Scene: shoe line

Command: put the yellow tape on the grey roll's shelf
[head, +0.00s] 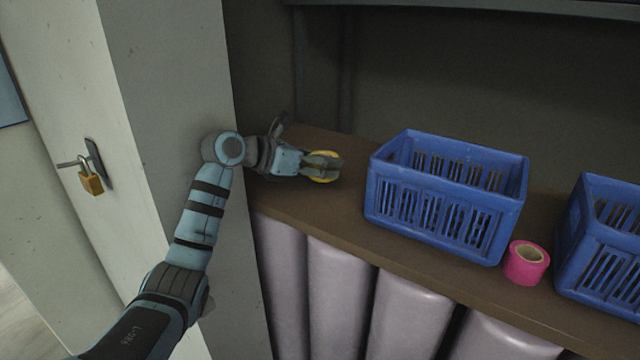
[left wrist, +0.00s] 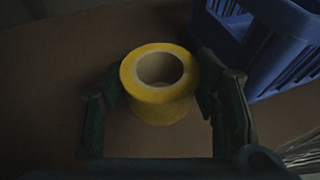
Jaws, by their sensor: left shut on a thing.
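The yellow tape (head: 324,180) is at the left part of the brown shelf (head: 345,208), left of a blue crate. In the left wrist view the yellow tape (left wrist: 160,108) has its hole facing up, with a finger on either side. My left gripper (head: 325,167) is shut on it; the fingers partly cover it in the head view. I cannot tell whether the tape touches the shelf or is just above it. A grey tape roll is not in sight; large pale grey-lilac rolls (head: 338,300) stand below the shelf. My right gripper is not in view.
A blue crate (head: 440,215) stands right of the gripper, then a pink tape roll (head: 526,263) near the shelf's front edge, then a second blue crate (head: 600,265). A grey cabinet side (head: 180,80) with a padlock (head: 90,182) stands left. Another shelf edge runs overhead.

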